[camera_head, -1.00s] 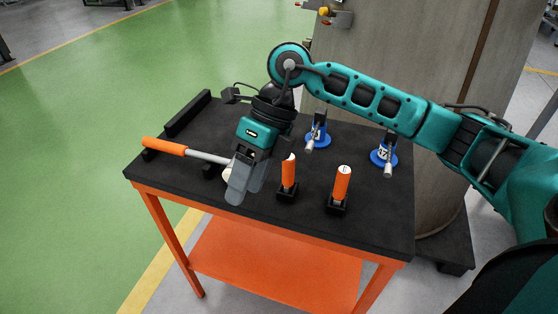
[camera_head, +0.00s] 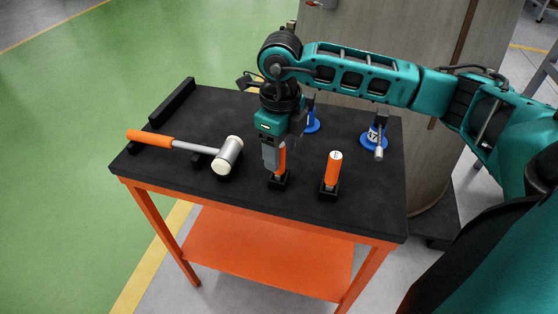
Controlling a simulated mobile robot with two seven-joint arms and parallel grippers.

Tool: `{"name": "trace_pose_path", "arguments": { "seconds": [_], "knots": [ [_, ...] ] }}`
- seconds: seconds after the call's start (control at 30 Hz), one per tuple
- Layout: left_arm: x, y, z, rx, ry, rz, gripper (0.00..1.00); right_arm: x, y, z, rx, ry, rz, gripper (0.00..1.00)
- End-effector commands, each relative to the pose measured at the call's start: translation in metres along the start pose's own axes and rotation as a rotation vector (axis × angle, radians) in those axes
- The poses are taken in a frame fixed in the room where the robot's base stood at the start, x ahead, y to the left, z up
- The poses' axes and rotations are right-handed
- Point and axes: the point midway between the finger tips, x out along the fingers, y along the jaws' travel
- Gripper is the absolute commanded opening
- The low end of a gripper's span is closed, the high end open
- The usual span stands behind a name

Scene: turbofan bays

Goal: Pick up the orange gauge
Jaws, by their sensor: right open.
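Two upright orange gauges stand in small black holders near the front edge of the black table top. The right orange gauge (camera_head: 333,168) is in full view, with a white top. The left orange gauge (camera_head: 282,158) is partly hidden behind my right gripper (camera_head: 272,166). My right gripper points down and its fingers are at the left gauge's upper part. It is open; whether a finger touches the gauge cannot be told. My left gripper is not in view.
A mallet (camera_head: 190,147) with an orange handle and white head lies left of the gripper. Blue-based tools (camera_head: 373,140) stand behind, one partly hidden by my arm. A black bar (camera_head: 172,101) lies at the back left. The table's right front (camera_head: 375,210) is clear.

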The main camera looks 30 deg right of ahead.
Motion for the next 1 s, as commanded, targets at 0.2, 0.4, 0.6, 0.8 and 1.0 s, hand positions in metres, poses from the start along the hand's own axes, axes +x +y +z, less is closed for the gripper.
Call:
{"name": "trace_pose_path", "arguments": {
  "seconds": [0.2,0.4,0.6,0.8,1.0],
  "knots": [
    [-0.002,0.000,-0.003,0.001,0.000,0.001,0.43,0.033,0.004,0.001,0.000,0.004,0.003,0.58],
    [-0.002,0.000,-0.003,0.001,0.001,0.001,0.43,0.041,0.003,0.002,-0.001,0.001,0.002,0.58],
    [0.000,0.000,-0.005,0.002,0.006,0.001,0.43,0.041,0.003,0.002,-0.001,0.001,0.002,0.53],
    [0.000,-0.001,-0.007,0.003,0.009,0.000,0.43,0.041,0.003,0.002,-0.001,0.001,0.002,0.34],
    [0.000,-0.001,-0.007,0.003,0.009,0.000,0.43,0.041,0.003,0.002,-0.001,0.001,0.002,0.14]
  ]
}}
